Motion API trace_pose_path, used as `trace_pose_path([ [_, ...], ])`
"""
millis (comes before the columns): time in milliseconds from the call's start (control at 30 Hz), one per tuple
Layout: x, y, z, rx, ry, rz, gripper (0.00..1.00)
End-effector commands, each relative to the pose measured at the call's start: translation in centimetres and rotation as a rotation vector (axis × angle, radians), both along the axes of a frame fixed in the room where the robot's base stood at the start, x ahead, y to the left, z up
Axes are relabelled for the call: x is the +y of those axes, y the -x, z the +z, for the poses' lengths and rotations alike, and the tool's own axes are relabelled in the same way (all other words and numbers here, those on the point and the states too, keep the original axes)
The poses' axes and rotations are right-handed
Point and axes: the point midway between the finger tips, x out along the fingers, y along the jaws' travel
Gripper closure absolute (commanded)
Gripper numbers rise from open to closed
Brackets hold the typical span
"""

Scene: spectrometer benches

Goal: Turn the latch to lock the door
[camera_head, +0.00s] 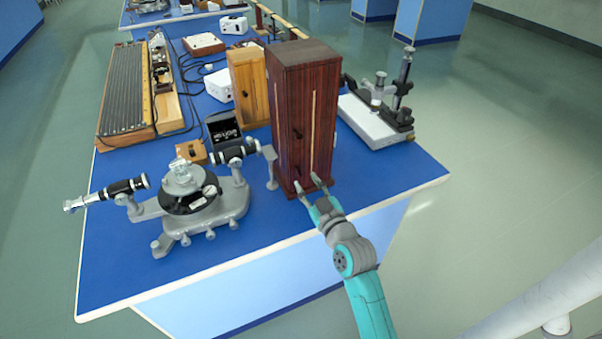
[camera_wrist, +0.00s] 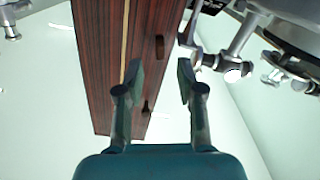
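A tall dark reddish-brown wooden cabinet (camera_head: 305,90) stands upright on the blue bench, and its door looks shut. In the wrist view the cabinet (camera_wrist: 105,60) shows its striped front with two small dark fittings. One is a short brown bar (camera_wrist: 159,47). The other is a dark knob-like piece (camera_wrist: 146,107); I cannot tell for certain which is the latch. In the head view, a dark fitting (camera_head: 297,133) shows partway up the front. My gripper (camera_head: 308,183) is open and empty at the cabinet's lower front. Its fingers (camera_wrist: 159,75) are apart; contact with the cabinet cannot be told.
A spectrometer (camera_head: 205,205) with telescope arms stands close left of the cabinet. A lighter wooden box (camera_head: 247,88) is behind it. A grey instrument (camera_head: 372,122) with an upright post stands to the right. The blue bench top (camera_head: 390,180) is clear at the front right.

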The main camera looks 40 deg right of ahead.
Motion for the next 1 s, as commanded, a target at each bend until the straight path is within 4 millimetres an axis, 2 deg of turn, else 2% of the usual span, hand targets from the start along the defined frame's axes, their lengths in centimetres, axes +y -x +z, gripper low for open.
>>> trace_pose_path([
  [100,-0.5,-1.9,0.1,-0.002,0.0,0.001,0.62],
  [300,-1.1,-4.0,0.0,0.0,-0.001,0.0,0.62],
  [500,-1.3,-4.7,0.0,0.0,-0.001,0.0,0.62],
  [733,-1.3,-4.7,0.0,0.0,-0.001,0.0,0.62],
  [767,-1.3,-4.7,0.0,0.0,-0.001,0.0,0.65],
  [900,-1.3,-4.7,0.0,0.0,-0.001,0.0,1.0],
  [1000,-1.3,-4.7,0.0,0.0,-0.001,0.0,1.0],
])
